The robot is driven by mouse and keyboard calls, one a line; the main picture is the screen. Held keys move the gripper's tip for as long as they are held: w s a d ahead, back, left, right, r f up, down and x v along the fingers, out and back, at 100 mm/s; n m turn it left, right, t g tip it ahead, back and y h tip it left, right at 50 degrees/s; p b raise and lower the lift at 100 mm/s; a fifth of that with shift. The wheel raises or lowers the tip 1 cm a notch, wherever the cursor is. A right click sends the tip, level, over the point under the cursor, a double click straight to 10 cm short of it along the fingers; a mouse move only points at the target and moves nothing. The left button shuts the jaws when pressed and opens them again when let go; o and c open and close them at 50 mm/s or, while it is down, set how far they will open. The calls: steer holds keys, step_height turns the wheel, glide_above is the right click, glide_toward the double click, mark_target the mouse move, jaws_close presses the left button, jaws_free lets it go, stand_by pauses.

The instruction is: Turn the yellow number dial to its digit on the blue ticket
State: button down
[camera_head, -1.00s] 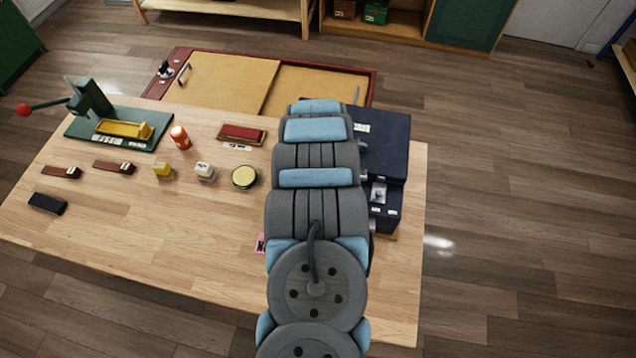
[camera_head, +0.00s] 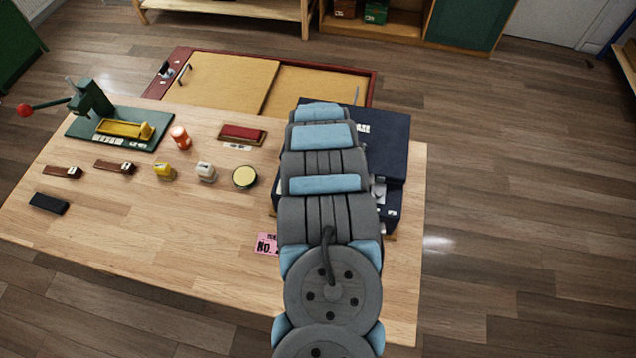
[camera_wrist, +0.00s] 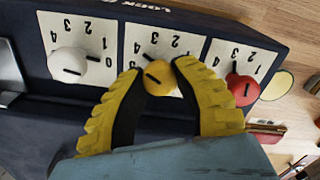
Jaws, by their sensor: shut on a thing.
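In the wrist view, the yellow dial (camera_wrist: 164,85) is the middle of three knobs on a dark blue box front. A white plate (camera_wrist: 142,40) with digits, 2, 3 and 4 among them, lies behind it. The yellow fingertips of my gripper (camera_wrist: 159,70) are closed on the knob from both sides. A short black mark shows at the knob's left; I cannot tell which digit it points to. No blue ticket is visible in either view. In the head view, my arm hides the gripper and dials.
A white dial (camera_wrist: 68,63) sits to the left of the yellow one and a red dial (camera_wrist: 242,88) to the right. The navy box (camera_head: 385,135) stands at the bench's right end. A pink ticket (camera_head: 267,243) lies beside my arm. Stamps and a green press (camera_head: 92,98) stand further left.

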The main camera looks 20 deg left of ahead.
steer(key=shift+f, duration=0.1)
steer(key=c, duration=0.7)
jaws_free()
steer(key=shift+r, duration=3.8)
